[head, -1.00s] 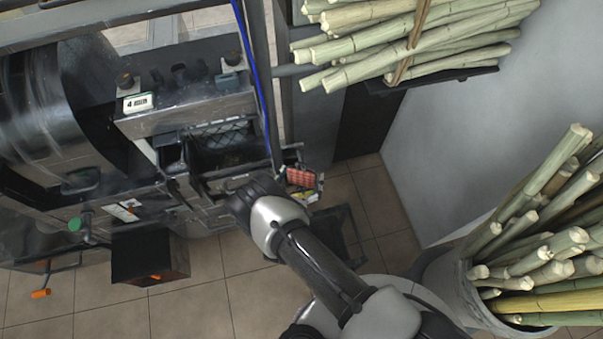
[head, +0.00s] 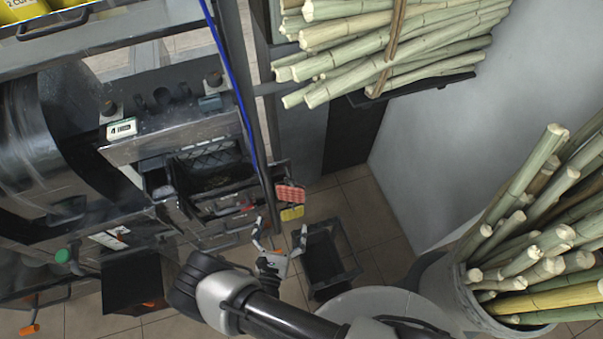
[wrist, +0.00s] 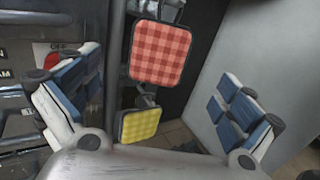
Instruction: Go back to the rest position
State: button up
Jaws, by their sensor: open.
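My gripper (head: 279,238) is open and empty in the head view, with its fingers spread wide and pointing up the picture. It is just below the red and yellow pads at the front of the press (head: 215,180). In the wrist view, my two blue-padded fingers (wrist: 157,103) stand far apart at left and right. Between them, further off, are a red checkered pad (wrist: 160,53) and a yellow checkered pad (wrist: 138,125). Nothing is between the fingers that they touch.
A dark open bin (head: 335,255) stands on the floor right of my gripper. A grey bucket (head: 447,290) of cane stands at right, and a cane bundle (head: 400,45) lies on a shelf above. A dark vertical post (head: 240,90) runs beside the press.

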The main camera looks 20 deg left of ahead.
jog(key=w+d+r+m+g+h, duration=0.1)
jog(key=w+d+r+m+h, duration=0.2)
jog(key=w+r+m+h, duration=0.75)
jog(key=w+d+r+m+g+h, duration=0.2)
jog(key=d+r+m+g+h, duration=0.3)
jog(key=d+r+m+g, duration=0.7)
jog(key=s+d+r+m+g+y, duration=0.2)
jog(key=s+d+r, duration=0.1)
jog(key=d+r, duration=0.35)
jog(key=s+d+r+m+g+y, duration=0.1)
jog(key=s+d+r+m+g, duration=0.15)
jog(key=d+r, duration=0.4)
jog(key=s+d+r+m+t+y, duration=0.4)
jog(key=s+r+m+y, duration=0.5)
jog(key=s+r+m, duration=0.1)
jog(key=shift+s+m, duration=0.6)
jog(key=shift+s, duration=0.1)
